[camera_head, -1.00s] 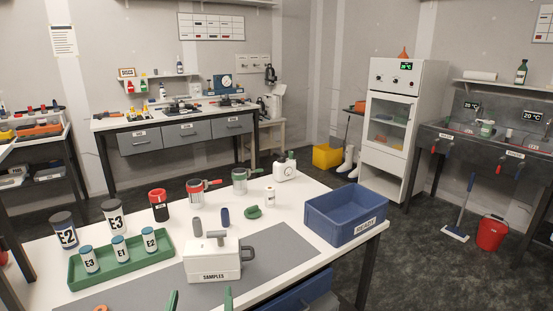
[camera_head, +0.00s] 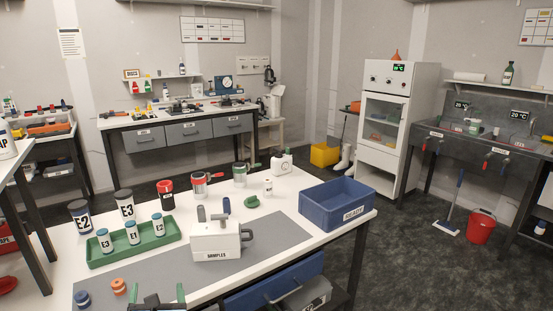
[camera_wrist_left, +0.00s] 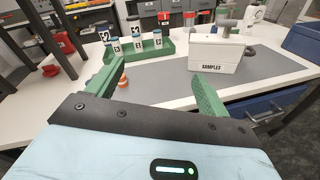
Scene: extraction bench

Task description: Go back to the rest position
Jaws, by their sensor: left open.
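My left gripper (camera_head: 158,297) shows at the bottom edge of the head view, with its two green fingers apart. In the left wrist view the same gripper (camera_wrist_left: 155,88) is open with nothing between its fingers, in front of the white bench's near edge. The white SAMPLES box (camera_head: 216,240) stands on the grey mat beyond it and to the right. The green tray (camera_head: 128,254) with several small vials stands behind. My right gripper does not show.
A blue READY crate (camera_head: 340,207) stands at the bench's right end. An orange cap (camera_head: 119,286) and a blue cap (camera_head: 82,299) lie near the front left. Below the bench is an open blue drawer (camera_head: 280,283).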

